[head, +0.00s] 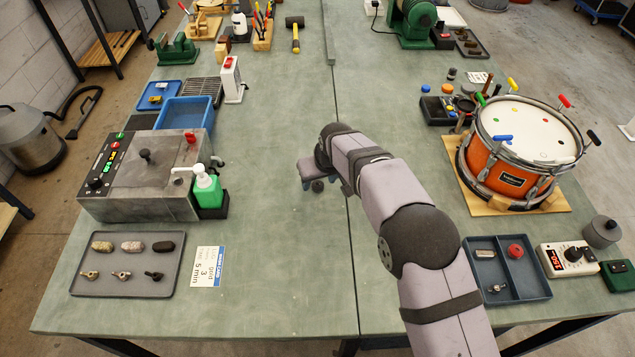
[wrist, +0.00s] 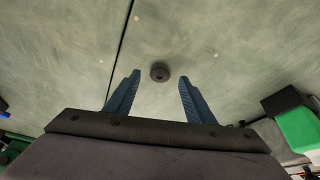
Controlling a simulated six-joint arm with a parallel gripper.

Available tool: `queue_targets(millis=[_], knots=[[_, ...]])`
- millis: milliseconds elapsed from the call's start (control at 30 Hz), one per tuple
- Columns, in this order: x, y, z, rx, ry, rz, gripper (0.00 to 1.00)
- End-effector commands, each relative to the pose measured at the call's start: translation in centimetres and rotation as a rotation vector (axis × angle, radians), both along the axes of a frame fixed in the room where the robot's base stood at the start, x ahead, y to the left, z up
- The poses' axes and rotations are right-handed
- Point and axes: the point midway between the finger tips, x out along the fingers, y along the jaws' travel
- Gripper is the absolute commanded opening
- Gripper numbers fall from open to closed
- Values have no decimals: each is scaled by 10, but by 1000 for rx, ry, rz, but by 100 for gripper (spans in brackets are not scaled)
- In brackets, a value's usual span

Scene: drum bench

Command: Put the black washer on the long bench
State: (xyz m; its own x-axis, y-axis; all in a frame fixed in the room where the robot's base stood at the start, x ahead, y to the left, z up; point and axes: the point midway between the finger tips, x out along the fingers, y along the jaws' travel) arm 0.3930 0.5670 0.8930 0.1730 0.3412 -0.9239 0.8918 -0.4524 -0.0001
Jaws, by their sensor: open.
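The black washer (wrist: 160,72) is a small dark ring in the wrist view, just beyond and between my fingertips, with bench surface around it. It also shows in the head view (head: 318,186), close under my gripper. The long bench (head: 270,255) is the large green-grey top with a dark seam running along it. My gripper (wrist: 157,80) is open, with clear gaps between its blue fingers and the washer. In the head view my gripper (head: 319,181) is low over the middle of the bench, left of the seam. Whether the washer touches the bench is hard to tell.
A grey machine (head: 140,180) and a green bottle (head: 208,188) stand to the left. A parts tray (head: 126,282) lies at front left. An orange drum (head: 505,165) and a blue divided tray (head: 520,268) are at right. The bench around my gripper is clear.

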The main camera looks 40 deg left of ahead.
Motion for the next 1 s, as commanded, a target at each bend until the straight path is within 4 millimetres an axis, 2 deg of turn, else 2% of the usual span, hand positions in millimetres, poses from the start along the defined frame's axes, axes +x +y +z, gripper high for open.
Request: queue_targets(millis=[200, 467, 500, 667, 700, 833, 867, 1000], knots=[[2, 5, -13, 0, 0, 0, 49], [3, 5, -15, 0, 0, 0, 49], [3, 5, -15, 0, 0, 0, 47], [3, 5, -15, 0, 0, 0, 9], [3, 5, -15, 0, 0, 0, 6], [3, 5, -15, 0, 0, 0, 5], [3, 5, -15, 0, 0, 0, 2], [3, 5, -15, 0, 0, 0, 1]])
